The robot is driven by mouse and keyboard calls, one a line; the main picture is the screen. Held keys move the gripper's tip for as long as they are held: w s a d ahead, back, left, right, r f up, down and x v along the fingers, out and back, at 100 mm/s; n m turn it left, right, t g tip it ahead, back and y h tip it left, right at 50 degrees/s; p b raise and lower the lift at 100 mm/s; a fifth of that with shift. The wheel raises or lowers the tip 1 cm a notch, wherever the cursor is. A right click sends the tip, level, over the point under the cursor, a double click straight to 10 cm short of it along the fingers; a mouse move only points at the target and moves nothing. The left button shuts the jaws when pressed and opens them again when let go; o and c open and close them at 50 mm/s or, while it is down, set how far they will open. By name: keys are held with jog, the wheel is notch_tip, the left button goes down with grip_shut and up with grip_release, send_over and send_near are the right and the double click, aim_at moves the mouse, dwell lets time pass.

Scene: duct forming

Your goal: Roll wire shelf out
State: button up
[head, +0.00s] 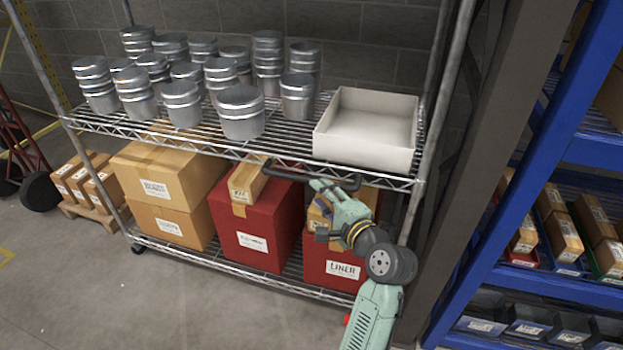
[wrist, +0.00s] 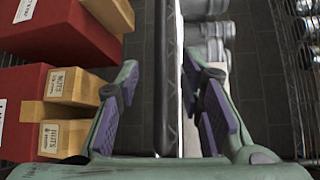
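The wire shelf (head: 285,138) is the upper wire deck of a metal rack, with a black bar handle (head: 290,173) along its front edge. Silver metal cans (head: 241,112) and an open white box (head: 364,150) stand on it. My gripper (head: 318,210) is at the front edge, near the right part of the handle. In the wrist view, my gripper (wrist: 160,75) has its fingers apart, one on each side of the dark handle bar (wrist: 158,120). Gaps show between the fingers and the bar.
Below are cardboard boxes (head: 158,185) and red boxes (head: 252,222) on the lower deck. A rack post (head: 436,105) and a blue rack (head: 510,225) stand close to the right of my arm. The floor (head: 130,305) in front is clear.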

aim_at(307, 178)
jog(key=p+x, duration=0.1)
jog(key=x, duration=0.7)
jog(key=shift+r, duration=0.15)
grip_shut()
dwell(0.6)
